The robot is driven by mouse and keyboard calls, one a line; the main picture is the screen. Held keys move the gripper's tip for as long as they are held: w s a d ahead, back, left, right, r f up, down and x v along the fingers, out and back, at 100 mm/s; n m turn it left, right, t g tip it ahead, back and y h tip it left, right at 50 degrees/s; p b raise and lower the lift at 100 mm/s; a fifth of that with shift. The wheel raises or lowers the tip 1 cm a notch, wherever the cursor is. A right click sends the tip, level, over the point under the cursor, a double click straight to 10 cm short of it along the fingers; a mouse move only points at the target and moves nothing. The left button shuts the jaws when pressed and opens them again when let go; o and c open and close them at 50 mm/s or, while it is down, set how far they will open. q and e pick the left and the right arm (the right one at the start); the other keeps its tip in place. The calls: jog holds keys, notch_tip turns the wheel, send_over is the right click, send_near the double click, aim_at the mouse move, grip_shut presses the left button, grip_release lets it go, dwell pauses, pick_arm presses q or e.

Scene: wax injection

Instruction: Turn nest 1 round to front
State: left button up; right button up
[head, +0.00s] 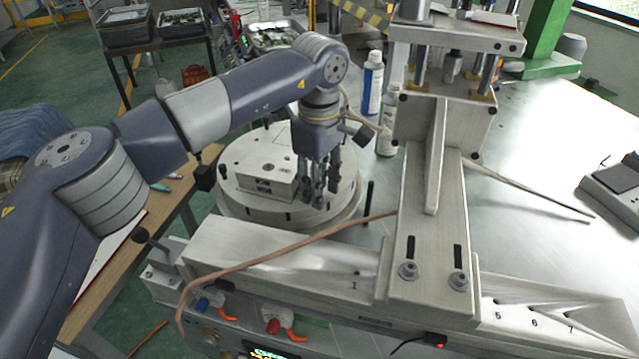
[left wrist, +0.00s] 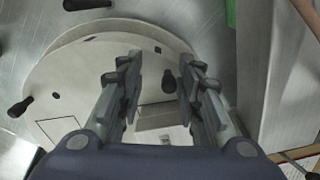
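A round grey turntable (head: 235,206) stands on the metal bench left of the press. A pale, low rectangular block (head: 262,163), with dark slots in its front face, sits on it; I cannot read a number that marks it as nest 1. My left gripper (head: 318,198) points down over the right part of the turntable, beside the block. I cannot tell whether the fingertips touch anything. My right gripper is not in view.
The metal press (head: 425,210) stands close to the right of the gripper. A thin dark post (head: 370,200) rises by the turntable. A brown hose (head: 300,240) crosses in front. The bench at right is mostly clear.

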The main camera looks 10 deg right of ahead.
pick_arm(q)
notch_tip(320, 180, up, 12)
dwell(0.6)
